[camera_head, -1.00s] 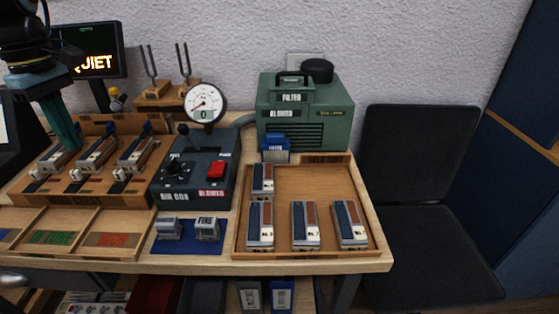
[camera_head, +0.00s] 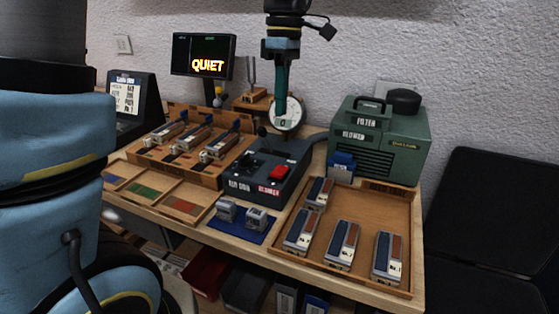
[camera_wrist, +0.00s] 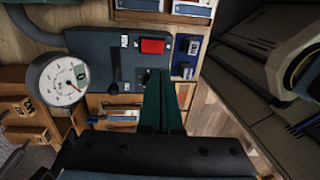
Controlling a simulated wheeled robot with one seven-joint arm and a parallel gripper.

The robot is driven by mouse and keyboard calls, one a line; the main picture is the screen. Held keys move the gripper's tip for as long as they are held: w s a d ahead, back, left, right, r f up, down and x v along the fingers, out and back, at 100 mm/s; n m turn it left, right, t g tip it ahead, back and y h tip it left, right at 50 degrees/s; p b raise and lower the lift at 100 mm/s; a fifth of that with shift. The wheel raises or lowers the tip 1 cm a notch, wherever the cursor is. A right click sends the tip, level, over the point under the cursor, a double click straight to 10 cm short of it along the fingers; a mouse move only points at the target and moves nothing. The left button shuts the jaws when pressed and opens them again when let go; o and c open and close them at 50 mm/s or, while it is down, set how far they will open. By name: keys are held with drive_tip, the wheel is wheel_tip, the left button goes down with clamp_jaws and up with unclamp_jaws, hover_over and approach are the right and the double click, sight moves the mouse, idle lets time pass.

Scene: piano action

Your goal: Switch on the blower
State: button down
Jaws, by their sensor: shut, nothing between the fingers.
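The dark air box (camera_head: 252,187) stands mid-bench, with a red rocker or button (camera_head: 279,173) above its "BLOWER" label and a black lever at its back. In the wrist view the red control (camera_wrist: 152,46) lies just beyond my fingertips. My gripper (camera_head: 281,112) points down above the back of the air box, in front of the round gauge (camera_head: 290,126), which it partly covers. Its teal fingers are together and empty, also in the wrist view (camera_wrist: 158,74). They appear apart from the red control. The green blower (camera_head: 400,150) stands at the back right.
A wooden tray (camera_head: 411,240) with several blocks lies right of the air box. A blue mat (camera_head: 236,231) with two small grey parts lies in front. A wooden rack (camera_head: 160,152) stands left. A screen (camera_head: 203,57) reads "QUIET".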

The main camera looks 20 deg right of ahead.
sight(277, 173)
drive_tip(key=f, duration=0.4)
drive_tip(key=a+f+p, duration=0.1)
drive_tip(key=f, duration=0.4)
drive_tip(key=s+f+p, duration=0.1)
drive_tip(key=f, duration=0.3)
drive_tip(key=shift+s+a+f, duration=0.1)
drive_tip(key=shift+a+f, duration=0.05)
drive_tip(key=shift+f, duration=0.1)
drive_tip(key=shift+f, duration=0.1)
drive_tip(key=shift+w+d+r+p, duration=0.25)
drive_tip(key=shift+w+d+p, duration=0.25)
drive_tip(key=shift+p, duration=0.15)
